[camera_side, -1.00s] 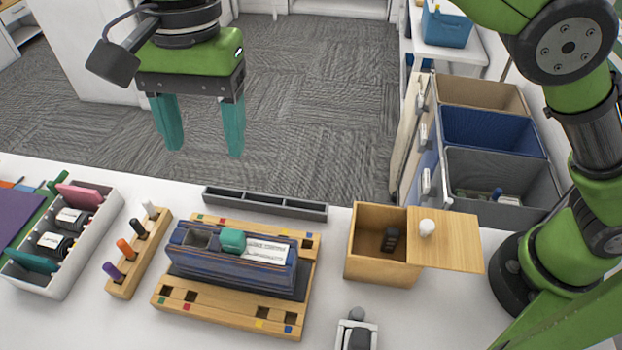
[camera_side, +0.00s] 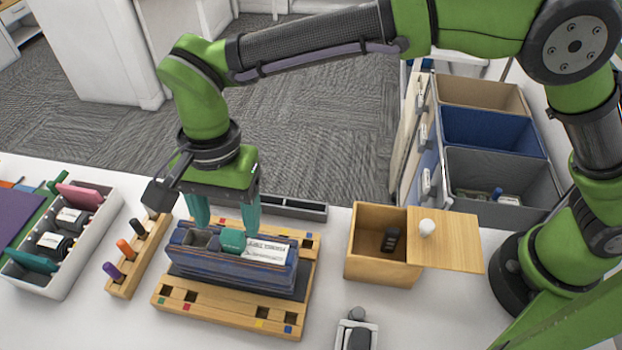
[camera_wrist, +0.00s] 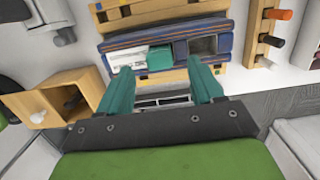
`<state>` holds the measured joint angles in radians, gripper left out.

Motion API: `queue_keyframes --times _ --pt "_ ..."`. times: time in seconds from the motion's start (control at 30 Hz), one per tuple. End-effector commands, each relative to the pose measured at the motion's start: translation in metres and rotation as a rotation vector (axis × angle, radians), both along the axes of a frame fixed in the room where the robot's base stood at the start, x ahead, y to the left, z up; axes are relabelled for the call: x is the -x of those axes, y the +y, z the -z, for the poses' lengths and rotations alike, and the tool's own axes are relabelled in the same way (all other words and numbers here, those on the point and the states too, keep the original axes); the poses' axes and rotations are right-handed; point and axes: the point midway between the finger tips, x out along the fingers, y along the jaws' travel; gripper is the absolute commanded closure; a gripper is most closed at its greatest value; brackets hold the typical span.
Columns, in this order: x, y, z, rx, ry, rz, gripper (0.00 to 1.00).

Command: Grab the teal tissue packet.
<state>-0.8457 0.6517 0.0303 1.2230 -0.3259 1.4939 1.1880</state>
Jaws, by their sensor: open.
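The teal tissue packet (camera_side: 232,240) sits in the blue divided box (camera_side: 225,268), between an empty compartment on its left and a white labelled packet (camera_side: 265,250) on its right in the side view. In the wrist view the teal packet (camera_wrist: 160,58) lies just ahead of my fingers, near the middle. My gripper (camera_side: 228,228) is open and empty, with its teal fingers spread just behind and above the box. In the wrist view my gripper's fingers (camera_wrist: 163,88) stand apart, with nothing between them touching. The packet's lower part is hidden inside the box.
The blue box rests on a wooden board (camera_side: 230,315). A wooden peg rack (camera_side: 135,265) and white tray (camera_side: 85,265) stand left. A wooden box with sliding lid (camera_side: 380,270) stands right. A low grey tray (camera_side: 290,207) lies behind the board.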

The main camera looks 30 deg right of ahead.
Motion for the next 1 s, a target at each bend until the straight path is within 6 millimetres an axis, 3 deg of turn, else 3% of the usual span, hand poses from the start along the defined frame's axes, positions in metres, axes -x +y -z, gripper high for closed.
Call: queue_keyframes --times 0.2,0.5,0.87,1.0 --pt "0.003 0.001 0.031 0.002 0.002 0.002 0.34" --pt "0.003 0.002 0.035 0.001 -0.001 0.001 0.36" --pt "0.003 0.002 0.034 0.001 -0.001 0.001 0.91" --pt "0.003 0.002 0.034 0.001 -0.001 0.001 0.94"
